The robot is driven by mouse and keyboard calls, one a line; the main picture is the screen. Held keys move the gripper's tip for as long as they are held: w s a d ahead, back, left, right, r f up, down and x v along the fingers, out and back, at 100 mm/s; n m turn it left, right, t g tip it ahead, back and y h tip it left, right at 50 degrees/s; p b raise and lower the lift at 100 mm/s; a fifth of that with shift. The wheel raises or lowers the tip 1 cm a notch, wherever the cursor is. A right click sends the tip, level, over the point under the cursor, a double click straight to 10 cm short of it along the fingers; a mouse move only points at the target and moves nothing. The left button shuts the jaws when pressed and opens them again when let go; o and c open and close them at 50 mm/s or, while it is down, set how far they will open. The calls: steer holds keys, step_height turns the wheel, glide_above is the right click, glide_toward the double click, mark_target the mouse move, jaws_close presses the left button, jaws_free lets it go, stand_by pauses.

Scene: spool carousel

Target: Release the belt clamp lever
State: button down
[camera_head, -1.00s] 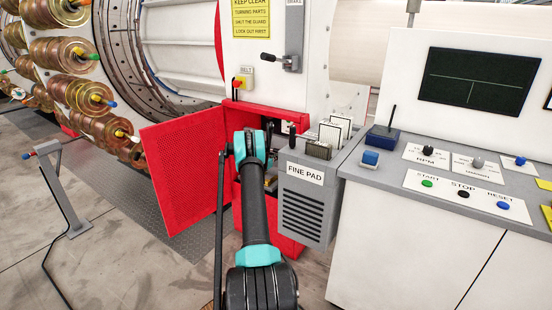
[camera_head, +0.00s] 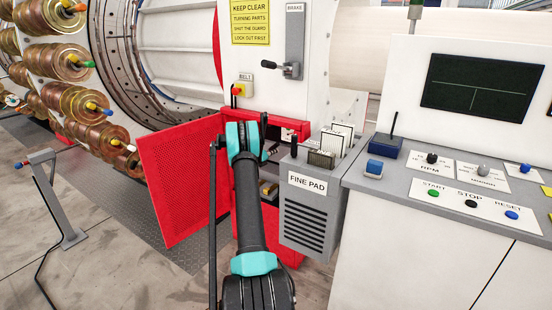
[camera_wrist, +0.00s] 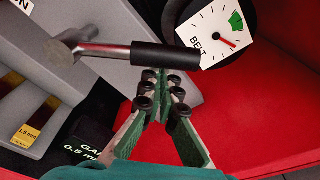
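The clamp lever (camera_wrist: 104,49) shows in the wrist view as a metal rod with a black grip (camera_wrist: 165,57), running across the upper middle from a round metal pivot on a grey block. My gripper's (camera_wrist: 158,78) two fingers come together at the tips with almost no gap, just below the black grip. Nothing shows between them, and I cannot tell whether they touch the grip.
A BELT gauge (camera_wrist: 215,38) sits beside the grip, its red needle off the green band. An open red guard door (camera_head: 182,180) stands left. A grey FINE PAD box (camera_head: 306,215) and the console (camera_head: 430,205) stand right. A brake handle (camera_head: 282,68) is above.

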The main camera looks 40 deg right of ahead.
steer(key=shift+w+a+r, duration=0.3)
steer(key=shift+w+r, duration=0.35)
steer(key=shift+w+a+r, duration=0.25)
steer(key=shift+w+r, duration=0.35)
steer(key=shift+w, duration=0.05)
steer(key=shift+w+a+r, duration=0.3)
steer(key=shift+w+r, duration=0.35)
steer(key=shift+w+a+r, duration=0.1)
steer(key=shift+w, duration=0.1)
steer(key=s, duration=0.1)
steer(key=s+d+f, duration=0.1)
steer(key=s, duration=0.2)
steer(key=shift+d+f, duration=0.15)
steer(key=shift+d, duration=0.05)
steer(key=f+v, duration=0.1)
steer(key=v, duration=0.7)
steer(key=shift+a+r, duration=0.2)
steer(key=shift+a, duration=0.15)
